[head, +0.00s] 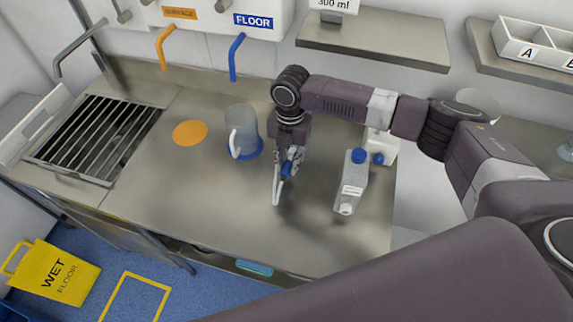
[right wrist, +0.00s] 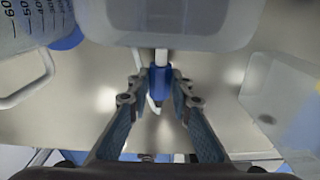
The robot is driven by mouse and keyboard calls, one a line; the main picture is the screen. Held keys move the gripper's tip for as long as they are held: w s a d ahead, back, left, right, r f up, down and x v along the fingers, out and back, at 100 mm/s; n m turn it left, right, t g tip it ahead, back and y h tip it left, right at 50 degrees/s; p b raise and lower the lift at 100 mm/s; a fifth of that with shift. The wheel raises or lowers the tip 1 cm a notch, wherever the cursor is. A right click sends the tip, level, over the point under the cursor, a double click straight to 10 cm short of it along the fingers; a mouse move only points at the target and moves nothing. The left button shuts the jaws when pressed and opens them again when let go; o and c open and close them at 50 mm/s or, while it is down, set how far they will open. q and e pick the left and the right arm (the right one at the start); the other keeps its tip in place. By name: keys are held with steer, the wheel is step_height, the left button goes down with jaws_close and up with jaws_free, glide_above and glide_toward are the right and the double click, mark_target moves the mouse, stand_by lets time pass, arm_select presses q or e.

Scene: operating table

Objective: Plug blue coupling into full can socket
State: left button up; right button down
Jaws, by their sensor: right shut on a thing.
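My right gripper (head: 287,172) points down over the steel counter, between the jug and the clear can. In the right wrist view its two fingers (right wrist: 158,98) are closed around the blue coupling (right wrist: 160,83), which also shows as a small blue spot in the head view (head: 286,169). A short white stem (right wrist: 161,56) joins the coupling's upper end in the wrist view, below a translucent container (right wrist: 165,22). I cannot tell whether the stem belongs to that container. A translucent can (head: 351,184) with a blue cap stands to the right. My left gripper is not in view.
A measuring jug (head: 243,125) with a blue base stands left of the gripper. A white container (head: 386,141) with a blue cap is behind the can. An orange disc (head: 190,133) and a drain grate (head: 95,138) lie left. The front-left counter is clear.

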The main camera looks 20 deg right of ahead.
steer(key=shift+w+d, duration=0.25)
steer(key=shift+w, duration=0.15)
steer(key=c, duration=1.7)
jaws_free()
steer(key=shift+d, duration=0.1)
steer(key=shift+o, duration=0.2)
steer(key=shift+r, duration=0.2)
step_height(320, 180, up, 12)
steer(key=shift+w+d+f, duration=0.15)
steer(key=shift+w+d, duration=0.1)
steer(key=shift+w, duration=0.05)
steer(key=shift+s+f, duration=0.1)
